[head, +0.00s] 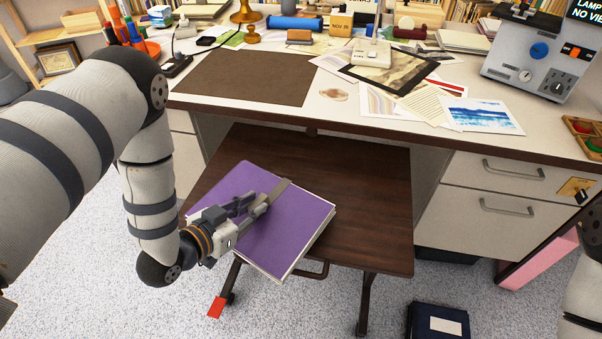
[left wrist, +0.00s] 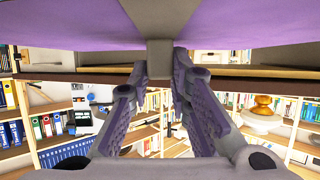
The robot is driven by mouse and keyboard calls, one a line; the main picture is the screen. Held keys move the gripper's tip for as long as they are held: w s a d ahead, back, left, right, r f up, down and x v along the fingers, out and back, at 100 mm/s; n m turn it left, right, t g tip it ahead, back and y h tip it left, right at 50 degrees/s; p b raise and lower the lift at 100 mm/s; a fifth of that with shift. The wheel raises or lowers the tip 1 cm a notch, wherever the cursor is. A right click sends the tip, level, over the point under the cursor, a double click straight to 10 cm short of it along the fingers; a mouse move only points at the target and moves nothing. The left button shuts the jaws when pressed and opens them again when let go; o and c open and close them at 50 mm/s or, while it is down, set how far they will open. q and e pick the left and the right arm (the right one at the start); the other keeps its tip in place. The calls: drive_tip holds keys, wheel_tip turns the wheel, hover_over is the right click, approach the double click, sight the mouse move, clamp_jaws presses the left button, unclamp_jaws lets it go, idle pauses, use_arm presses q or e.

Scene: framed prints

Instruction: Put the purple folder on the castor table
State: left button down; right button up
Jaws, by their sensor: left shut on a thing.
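The purple folder (head: 303,214) is a thick purple slab with pale page edges and a grey bar across its cover. My left gripper (head: 262,203) is shut on this grey bar. In the left wrist view the fingers (left wrist: 160,75) close on the grey piece, with the purple cover (left wrist: 250,22) filling the top. The castor table (head: 372,200) has a dark brown wooden top and dark legs, one with a red tip at the floor. The folder is over the table's front left part and reaches past its front edge. I cannot tell whether it touches the top. My right gripper is out of view.
The desk (head: 400,130) behind bears a brown mat (head: 245,78), papers, prints and a grey device (head: 530,50). Drawers (head: 515,195) stand at the right. A dark blue box-like thing (head: 437,322) lies on the floor in front. The table's right part is bare.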

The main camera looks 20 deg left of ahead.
use_arm(q)
drive_tip(key=shift+w+d+r, duration=0.1)
drive_tip(key=shift+r, duration=0.15)
drive_tip(key=shift+h, duration=0.3)
drive_tip(key=w+d, duration=0.1)
drive_tip(key=w, duration=0.4)
drive_tip(key=w+d+b, duration=0.1)
drive_tip(key=w+d, duration=0.1)
drive_tip(key=w, duration=0.3)
drive_tip(key=w+d+b, duration=0.1)
drive_tip(key=w+d, duration=0.1)
drive_tip(key=w, duration=0.4)
drive_tip(key=shift+d+f, duration=0.1)
drive_tip(key=shift+f, duration=0.2)
wheel_tip(320, 180, down, 3)
drive_tip(key=shift+w+d+r, duration=0.1)
drive_tip(key=shift+w, duration=0.05)
drive_tip(key=shift+w+f, duration=0.1)
drive_tip(key=shift+f, duration=0.15)
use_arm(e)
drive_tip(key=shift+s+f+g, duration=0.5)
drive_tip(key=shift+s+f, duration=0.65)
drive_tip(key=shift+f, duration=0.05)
use_arm(q)
drive_tip(key=shift+f+b, duration=0.2)
drive_tip(key=shift+b, duration=0.1)
drive_tip(key=c, duration=1.5)
unclamp_jaws()
drive_tip(key=shift+r, duration=0.1)
